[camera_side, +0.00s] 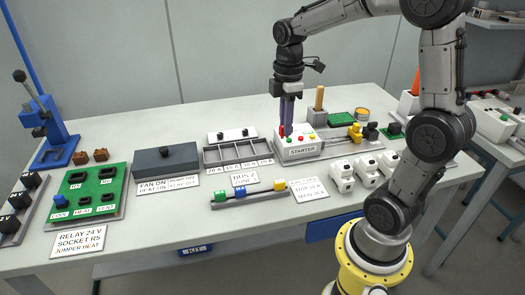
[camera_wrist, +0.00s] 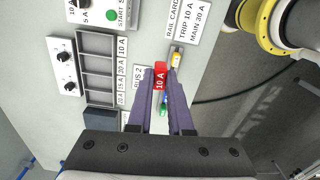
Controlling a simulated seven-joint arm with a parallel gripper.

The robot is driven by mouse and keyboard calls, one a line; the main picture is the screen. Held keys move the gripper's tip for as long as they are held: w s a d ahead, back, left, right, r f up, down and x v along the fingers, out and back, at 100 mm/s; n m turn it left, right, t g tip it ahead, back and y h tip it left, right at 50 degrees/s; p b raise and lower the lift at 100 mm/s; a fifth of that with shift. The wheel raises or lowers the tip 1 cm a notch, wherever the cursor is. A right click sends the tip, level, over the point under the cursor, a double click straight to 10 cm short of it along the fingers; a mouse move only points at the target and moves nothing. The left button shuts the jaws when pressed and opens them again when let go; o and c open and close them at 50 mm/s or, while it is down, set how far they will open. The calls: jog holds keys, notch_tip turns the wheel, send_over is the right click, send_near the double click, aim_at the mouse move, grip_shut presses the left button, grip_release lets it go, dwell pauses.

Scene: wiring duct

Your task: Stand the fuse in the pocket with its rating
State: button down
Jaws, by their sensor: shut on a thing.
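My gripper (camera_side: 285,122) has purple fingers and is shut on a red fuse (camera_side: 283,131). In the wrist view the fuse (camera_wrist: 160,77) sits between the fingertips (camera_wrist: 160,70) with its "10 A" label showing. The grey pocket tray (camera_wrist: 82,34) has a row of pockets that look empty, with a rating label by each. The label at the end toward the starter box reads 10 A (camera_wrist: 122,46). In the side view the tray (camera_side: 212,158) is left of my gripper. The fuse is held in the air; its exact height is unclear.
The white starter box (camera_side: 300,148) stands close to the gripper in the side view. In front of the tray is a rail (camera_side: 232,199) with green, blue and yellow blocks. A white panel with black knobs (camera_side: 232,136) is behind the tray. A dark box (camera_side: 165,160) stands left.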

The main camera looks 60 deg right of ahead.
jog(key=d+f+m, duration=0.1)
jog(key=d+f, duration=0.1)
jog(key=d, duration=0.1)
send_over(266, 162)
jog(key=d, duration=0.2)
notch_tip(266, 162, down, 4)
jog(key=w+f, duration=0.1)
jog(key=w+d+f, duration=0.1)
jog(key=f, duration=0.1)
jog(key=w+d+f, duration=0.1)
jog(key=shift+w+f, duration=0.5)
jog(key=shift+f, duration=0.05)
jog(key=shift+w+d+f, duration=0.15)
jog(key=shift+f, duration=1.55)
jog(key=shift+f, duration=0.15)
jog(key=c, duration=0.8)
grip_release()
jog(key=shift+c, duration=0.2)
